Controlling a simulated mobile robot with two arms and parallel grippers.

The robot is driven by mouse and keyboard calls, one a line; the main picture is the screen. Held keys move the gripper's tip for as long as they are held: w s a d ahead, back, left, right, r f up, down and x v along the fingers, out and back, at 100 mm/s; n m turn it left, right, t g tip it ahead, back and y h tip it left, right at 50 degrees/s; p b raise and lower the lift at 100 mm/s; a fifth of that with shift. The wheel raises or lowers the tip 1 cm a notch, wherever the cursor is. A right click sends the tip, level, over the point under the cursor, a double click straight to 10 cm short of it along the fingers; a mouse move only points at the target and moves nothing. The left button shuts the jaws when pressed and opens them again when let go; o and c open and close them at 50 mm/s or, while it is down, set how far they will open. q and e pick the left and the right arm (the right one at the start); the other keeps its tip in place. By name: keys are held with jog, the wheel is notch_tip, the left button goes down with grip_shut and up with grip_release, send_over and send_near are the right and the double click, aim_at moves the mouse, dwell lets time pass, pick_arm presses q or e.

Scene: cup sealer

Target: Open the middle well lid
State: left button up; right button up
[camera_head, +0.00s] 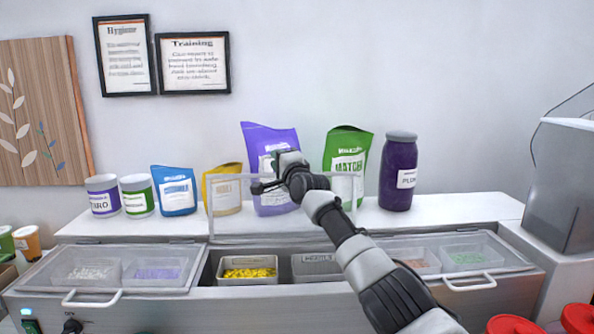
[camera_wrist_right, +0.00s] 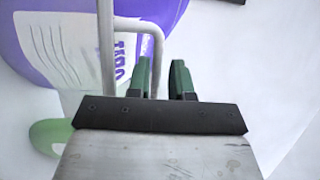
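The middle well lid (camera_head: 209,212) stands raised, close to upright, at the back of the middle well. Its clear panel and pale frame show in front of the bags on the shelf. The middle well below is uncovered, with a tub of yellow pieces (camera_head: 248,272) and a grey labelled tub (camera_head: 312,267). My right gripper (camera_head: 262,187) is at the upper part of the lid. A pale bent bar (camera_wrist_right: 157,62) runs beside the left finger; contact cannot be told. My left gripper is out of view.
The left well lid (camera_head: 125,268) and right well lid (camera_head: 455,255) lie closed. Bags, two cups and a purple jar (camera_head: 398,172) stand on the back shelf (camera_head: 450,210). A grey machine (camera_head: 568,185) stands at the right, with red lids (camera_head: 578,318) below.

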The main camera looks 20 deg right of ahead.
jog(key=s+d+f+p, duration=0.1)
jog(key=s+p, duration=0.3)
jog(key=s, duration=0.5)
jog(key=shift+s+d+f+p, duration=0.25)
jog(key=shift+s+d+p, duration=0.1)
jog(key=shift+d, duration=0.25)
